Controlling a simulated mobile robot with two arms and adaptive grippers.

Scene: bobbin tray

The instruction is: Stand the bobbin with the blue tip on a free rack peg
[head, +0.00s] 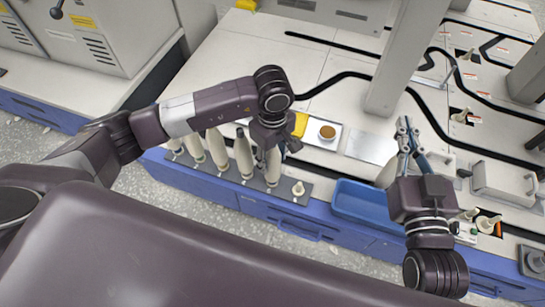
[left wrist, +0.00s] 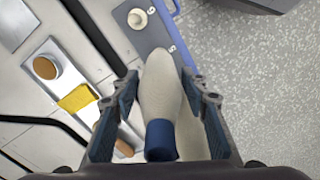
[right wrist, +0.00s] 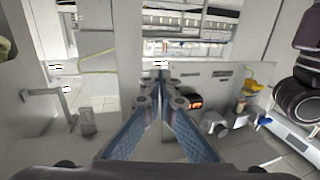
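The bobbin with the blue tip (left wrist: 162,140) is pale and cone-shaped. My right gripper (head: 405,125) is empty, fingertips together.
Several pale bobbins (head: 243,155) stand on the rack to the left. A blue tray (head: 362,203) is right of the rack. A white tray (head: 320,143) with a brown disc lies behind. A pillar (head: 402,60) rises from the table. A pale cone (head: 387,173) shows beside my right gripper.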

